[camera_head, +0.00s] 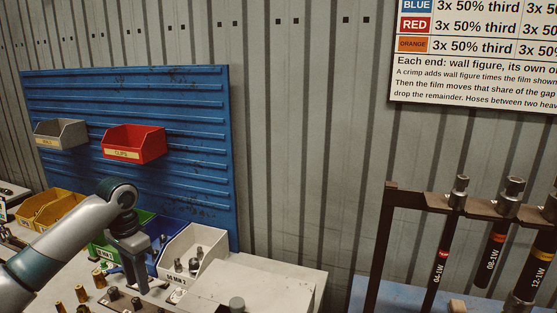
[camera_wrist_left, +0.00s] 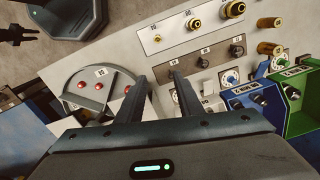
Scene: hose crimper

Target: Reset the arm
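My left arm comes in from the left in the head view. Its gripper (camera_head: 138,282) points down over the cluttered bench, in front of the bins. In the left wrist view the two dark fingers of this gripper (camera_wrist_left: 158,76) stand apart with nothing between them. My right arm does not show in the head view. A small dark shape at the wrist view's top left may be my right gripper, too small to read.
A white bin (camera_head: 190,255) of fittings stands right of the left gripper. A blue wall panel (camera_head: 190,190) carries a grey bin (camera_head: 60,133) and a red bin (camera_head: 133,143). A dark rack (camera_head: 415,195) with hanging hoses stands at right. The white bench top (camera_head: 290,285) is partly clear.

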